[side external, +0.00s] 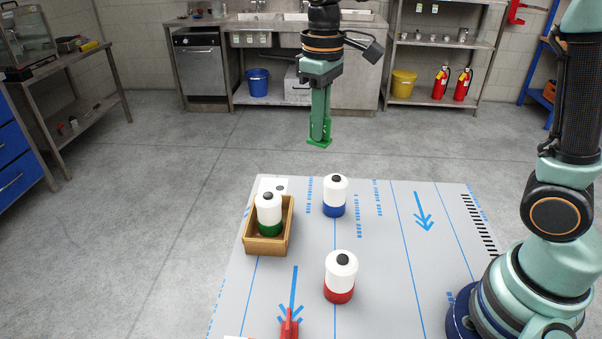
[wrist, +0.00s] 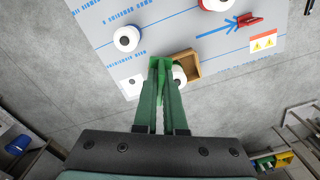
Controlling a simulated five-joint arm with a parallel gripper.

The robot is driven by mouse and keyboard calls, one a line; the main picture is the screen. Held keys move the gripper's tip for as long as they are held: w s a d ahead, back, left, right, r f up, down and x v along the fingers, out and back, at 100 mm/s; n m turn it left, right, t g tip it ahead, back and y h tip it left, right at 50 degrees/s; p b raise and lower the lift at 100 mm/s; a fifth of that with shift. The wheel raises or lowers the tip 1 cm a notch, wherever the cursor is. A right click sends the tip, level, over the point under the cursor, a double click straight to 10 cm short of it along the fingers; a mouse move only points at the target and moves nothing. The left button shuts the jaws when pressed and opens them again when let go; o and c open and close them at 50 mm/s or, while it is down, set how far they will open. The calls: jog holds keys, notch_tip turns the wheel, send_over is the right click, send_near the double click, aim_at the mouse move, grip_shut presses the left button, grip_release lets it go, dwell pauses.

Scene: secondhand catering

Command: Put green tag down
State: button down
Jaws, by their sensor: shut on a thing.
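My gripper (side external: 320,128) is shut on the green tag (side external: 319,142) and holds it in the air above the far edge of the grey work table. In the wrist view the green tag (wrist: 161,63) shows between the fingertips (wrist: 160,75), partly covered by them. A white bottle with a green base (side external: 269,226) stands in the wooden box (side external: 249,243) at the table's left. In the wrist view the tag and fingers partly hide the box (wrist: 190,57) and its bottle (wrist: 179,76).
A blue-based bottle (side external: 335,196) and a red-based bottle (side external: 340,279) stand on the table (side external: 390,285). A red tag (side external: 289,326) lies near its front edge. A white card (side external: 272,184) lies behind the box. The table's right side has free room.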

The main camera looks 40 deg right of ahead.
jog(key=w+a+r+n, duration=0.45)
jog(key=a+r, duration=0.25)
jog(key=a, duration=0.4)
jog(key=shift+n, duration=0.35)
jog(key=f, duration=2)
jog(key=shift+s+d, duration=0.15)
jog(key=shift+s, duration=0.25)
jog(key=shift+f, duration=0.25)
jog(key=c, duration=1)
grip_release()
